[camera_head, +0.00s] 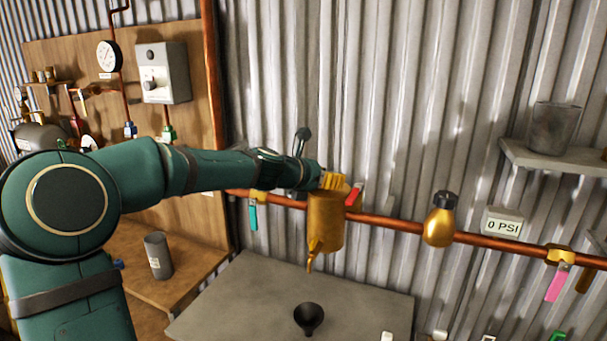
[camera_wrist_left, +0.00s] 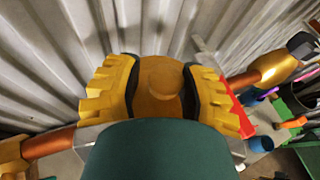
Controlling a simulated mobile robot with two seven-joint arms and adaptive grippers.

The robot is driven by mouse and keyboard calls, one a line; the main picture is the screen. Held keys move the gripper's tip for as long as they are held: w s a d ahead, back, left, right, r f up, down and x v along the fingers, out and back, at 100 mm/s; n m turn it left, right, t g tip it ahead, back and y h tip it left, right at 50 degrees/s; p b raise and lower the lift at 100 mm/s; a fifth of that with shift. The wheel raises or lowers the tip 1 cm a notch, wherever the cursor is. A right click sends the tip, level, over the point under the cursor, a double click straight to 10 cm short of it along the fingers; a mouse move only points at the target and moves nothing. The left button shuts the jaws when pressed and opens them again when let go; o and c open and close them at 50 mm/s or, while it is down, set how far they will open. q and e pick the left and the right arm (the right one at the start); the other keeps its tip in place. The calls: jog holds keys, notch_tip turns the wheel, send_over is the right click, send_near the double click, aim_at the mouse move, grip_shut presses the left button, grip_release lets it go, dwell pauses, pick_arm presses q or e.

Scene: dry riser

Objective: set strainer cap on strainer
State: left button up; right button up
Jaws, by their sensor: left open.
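The brass strainer (camera_head: 326,222), a can-shaped body with a slanted spout low on its front, sits on the copper pipe. My left gripper (camera_head: 335,182) is at its top, with yellow fingers. In the left wrist view the open fingers (camera_wrist_left: 158,88) stand on either side of a round brass top with a raised disc, which looks like the strainer cap (camera_wrist_left: 160,76). A gap shows beside the right finger. My arm hides the near part of the cap, so I cannot tell if it is fully seated. My right gripper is not in view.
Below is a grey table (camera_head: 245,305) with a black funnel (camera_head: 308,318). A grey cup (camera_head: 555,128) stands on a shelf.

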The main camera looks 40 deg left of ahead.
pick_arm(q)
jog(key=v, duration=0.9)
jog(key=shift+s+r, duration=0.15)
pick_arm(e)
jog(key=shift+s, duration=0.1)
